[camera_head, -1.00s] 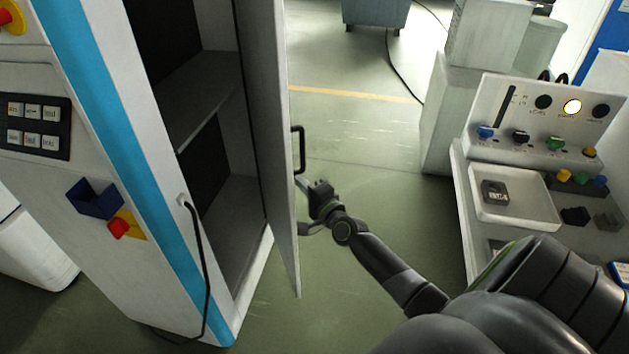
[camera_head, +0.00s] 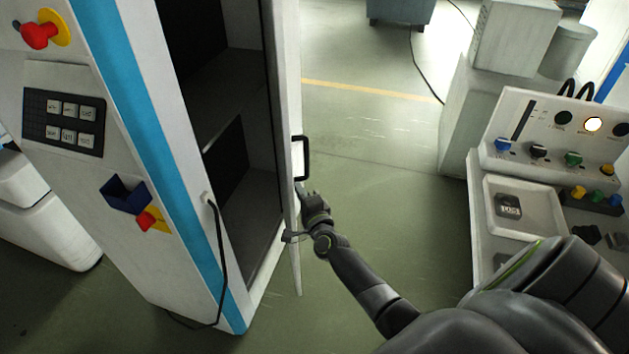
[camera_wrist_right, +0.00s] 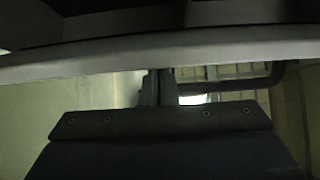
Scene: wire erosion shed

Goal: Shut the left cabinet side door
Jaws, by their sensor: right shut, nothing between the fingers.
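The left cabinet side door (camera_head: 289,120) stands open on the cabinet (camera_head: 190,250), seen nearly edge-on, with the dark shelved inside showing behind it. A black bar handle (camera_head: 300,158) sits on the door's outer face. My right gripper (camera_head: 300,212) is at the door, just below the handle, shut with nothing between its fingers. In the right wrist view the door's pale edge (camera_wrist_right: 160,52) crosses the picture, and the handle (camera_wrist_right: 240,88) shows beyond the gripper (camera_wrist_right: 158,85). Contact with the door looks likely but is not clear. My left gripper is not in view.
A control console (camera_head: 520,150) with knobs and a tray (camera_head: 525,210) stands at the right. The cabinet front carries a red emergency button (camera_head: 40,35) and a black cable-like bar (camera_head: 218,260). The green floor (camera_head: 370,190) between cabinet and console is open.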

